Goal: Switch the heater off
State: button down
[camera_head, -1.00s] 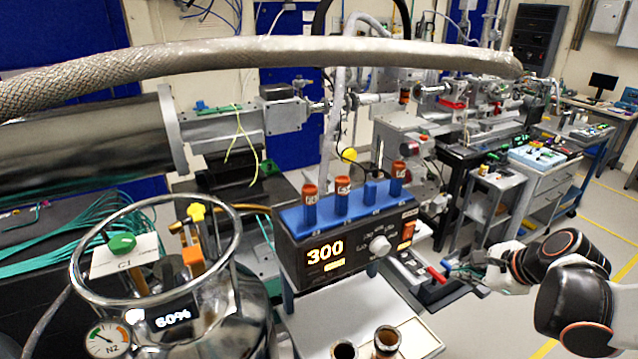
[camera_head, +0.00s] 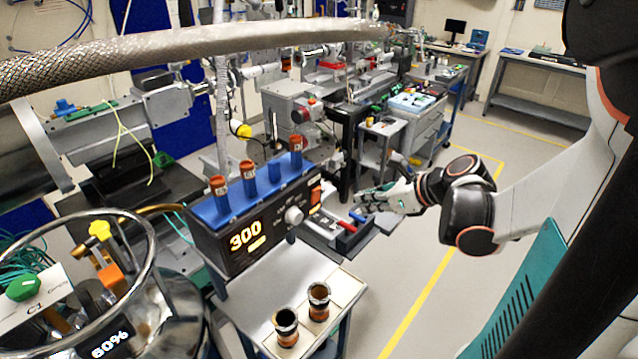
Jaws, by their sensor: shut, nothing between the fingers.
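The heater (camera_head: 252,228) is a dark box with a blue top block on a small grey table. Its display (camera_head: 246,236) glows 300 in orange, with a smaller lit line below. A light round knob (camera_head: 294,215) is on its front face, and a lit orange-red switch (camera_head: 316,194) is at the right end of that face. My gripper (camera_head: 360,202) is to the right of the switch, apart from it, with its fingers shut and empty. The fingertips are small in this view.
Several brown vials (camera_head: 248,175) stand in the blue block. Two open dark jars (camera_head: 318,300) stand on the table (camera_head: 265,295) before the heater. A tray with tools (camera_head: 345,232) lies under my gripper. A steel dewar (camera_head: 150,265) stands left. A braided hose (camera_head: 200,45) crosses above. Floor at right is clear.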

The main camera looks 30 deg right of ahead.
aim_at(317, 194)
jog(key=x, duration=0.4)
jog(key=w+r+b+x, duration=0.1)
jog(key=x, duration=0.3)
jog(key=r+x, duration=0.1)
jog(key=x, duration=0.3)
jog(key=shift+w+a, duration=0.25)
jog(key=shift+w, duration=0.15)
jog(key=shift+w+a+r+b, duration=0.2)
jog(key=shift+w+r+b, duration=0.1)
jog(key=shift+w, duration=0.1)
jog(key=shift+r+p, duration=0.55)
jog(key=shift+r, duration=0.2)
